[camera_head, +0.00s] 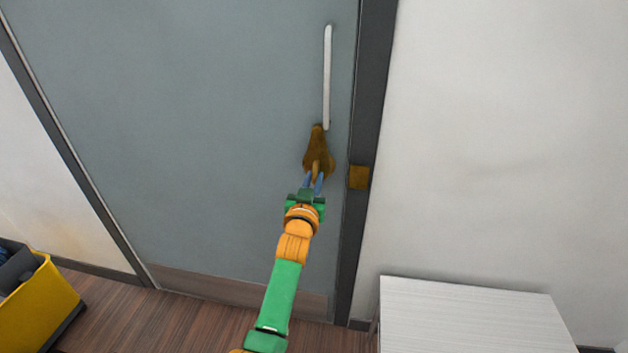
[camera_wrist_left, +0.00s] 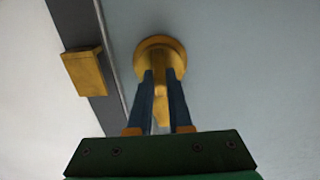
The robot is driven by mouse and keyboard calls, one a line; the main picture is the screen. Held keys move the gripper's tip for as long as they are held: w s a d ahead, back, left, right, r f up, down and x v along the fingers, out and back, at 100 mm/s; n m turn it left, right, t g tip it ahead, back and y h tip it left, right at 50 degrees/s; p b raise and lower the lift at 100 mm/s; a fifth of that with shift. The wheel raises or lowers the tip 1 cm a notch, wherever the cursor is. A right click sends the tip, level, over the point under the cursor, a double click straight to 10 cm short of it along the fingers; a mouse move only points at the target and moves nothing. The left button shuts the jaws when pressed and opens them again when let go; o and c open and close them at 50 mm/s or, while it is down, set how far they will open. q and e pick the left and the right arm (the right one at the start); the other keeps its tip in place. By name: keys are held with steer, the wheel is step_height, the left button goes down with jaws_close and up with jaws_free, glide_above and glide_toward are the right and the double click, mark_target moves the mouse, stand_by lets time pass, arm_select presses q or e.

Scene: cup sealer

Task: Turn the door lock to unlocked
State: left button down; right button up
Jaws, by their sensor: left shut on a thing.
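The door lock (camera_head: 318,148) is a brass-brown piece on the grey-blue door (camera_head: 200,130), just below the long pale handle (camera_head: 327,75). In the left wrist view the lock shows a round brass base (camera_wrist_left: 153,50) with a turn piece standing out from it. My left gripper (camera_head: 315,178) reaches up from below, its blue fingers (camera_wrist_left: 162,98) on either side of the turn piece and shut on it. The fingers hide part of the turn piece. The right gripper is not in view.
A brass strike box (camera_head: 358,177) sits on the dark door frame (camera_head: 371,70) right of the lock. A white table (camera_head: 465,315) stands at the lower right. A yellow bin (camera_head: 42,308) stands at the lower left. Wooden floor lies before the door.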

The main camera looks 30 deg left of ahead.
arm_select(q)
steer(key=shift+r, duration=0.25)
steer(key=c, duration=1)
jaws_free()
steer(key=shift+o, duration=0.8)
steer(key=shift+f, duration=0.15)
steer(key=p+v, duration=0.1)
steer(key=v, duration=0.6)
